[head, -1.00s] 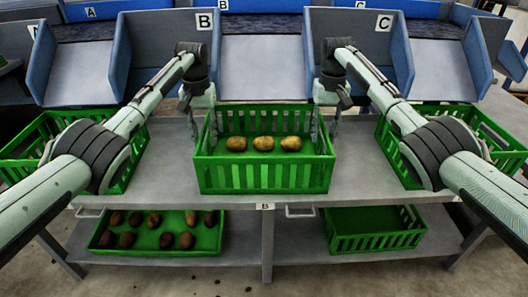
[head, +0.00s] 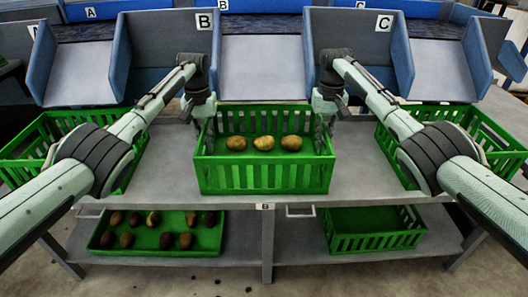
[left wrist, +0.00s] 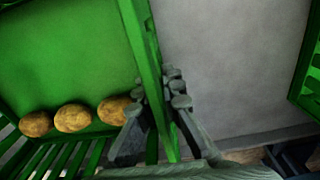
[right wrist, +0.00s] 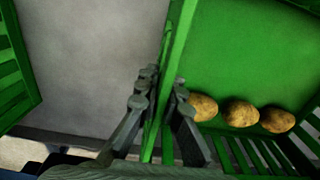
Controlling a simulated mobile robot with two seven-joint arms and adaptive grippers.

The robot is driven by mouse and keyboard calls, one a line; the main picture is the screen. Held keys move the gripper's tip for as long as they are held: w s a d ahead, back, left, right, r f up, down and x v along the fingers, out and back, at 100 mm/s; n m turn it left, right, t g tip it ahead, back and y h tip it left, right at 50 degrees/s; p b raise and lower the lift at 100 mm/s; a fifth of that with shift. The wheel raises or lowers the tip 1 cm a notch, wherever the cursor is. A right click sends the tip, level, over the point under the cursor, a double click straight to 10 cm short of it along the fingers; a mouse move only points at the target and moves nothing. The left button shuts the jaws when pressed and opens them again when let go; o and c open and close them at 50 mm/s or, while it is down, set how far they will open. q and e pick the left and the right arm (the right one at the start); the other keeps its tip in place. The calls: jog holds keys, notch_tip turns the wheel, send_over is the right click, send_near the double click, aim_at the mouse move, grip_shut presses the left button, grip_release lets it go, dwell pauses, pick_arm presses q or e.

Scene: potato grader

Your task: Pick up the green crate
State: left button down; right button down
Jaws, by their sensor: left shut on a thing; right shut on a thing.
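The green crate (head: 264,180) stands upright on the grey table below the B chute, with three potatoes in a row inside. My left gripper (head: 207,135) is shut on its left side wall. In the left wrist view, the fingers (left wrist: 158,105) straddle that wall's rim (left wrist: 145,50). My right gripper (head: 323,132) is shut on the right side wall. In the right wrist view, its fingers (right wrist: 160,100) sit either side of the rim (right wrist: 180,40). The crate appears to rest on the table.
Other green crates stand at the left (head: 30,137) and right (head: 497,150) of the table (head: 365,185). A shelf below holds a green tray of dark potatoes (head: 210,240) and an empty-looking green crate (head: 375,241). Chutes marked A, B and C rise behind.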

aim_at(203, 128)
pick_arm(q)
jog(key=shift+r, duration=0.1)
pick_arm(e)
jog(key=shift+r, duration=0.1)
